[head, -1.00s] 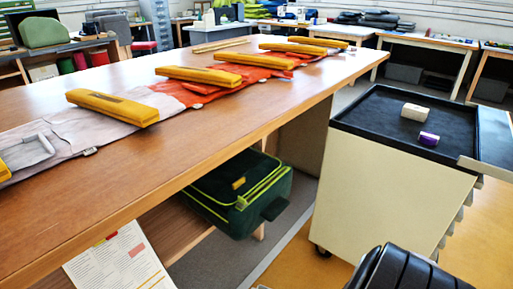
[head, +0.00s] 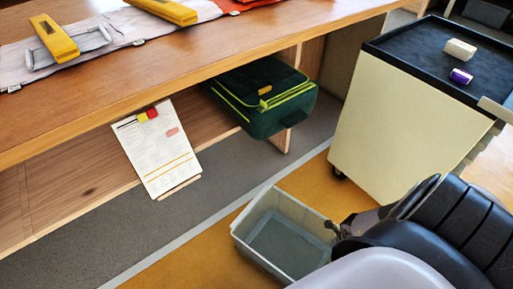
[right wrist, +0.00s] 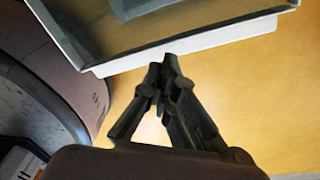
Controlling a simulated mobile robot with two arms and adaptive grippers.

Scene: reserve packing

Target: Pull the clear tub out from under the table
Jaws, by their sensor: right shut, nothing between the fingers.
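The clear tub (head: 257,259) is a greyish, see-through open box and looks empty. In the head view it stands on the yellow floor, in front of the table (head: 200,88) and past the grey line. My right gripper (head: 334,229) is at its right rim, partly hidden by my own arm. In the right wrist view the fingers (right wrist: 166,62) are closed together with nothing between them. Their tips are close to the pale rim of the tub (right wrist: 190,47); I cannot tell whether they touch. My left gripper is not in view.
A dark green bag (head: 262,98) sits on the low shelf (head: 80,183) under the table, with a printed sheet (head: 156,148) hanging beside it. A cream cart (head: 385,110) with a black top stands right of the tub. Yellow floor is free left of the tub.

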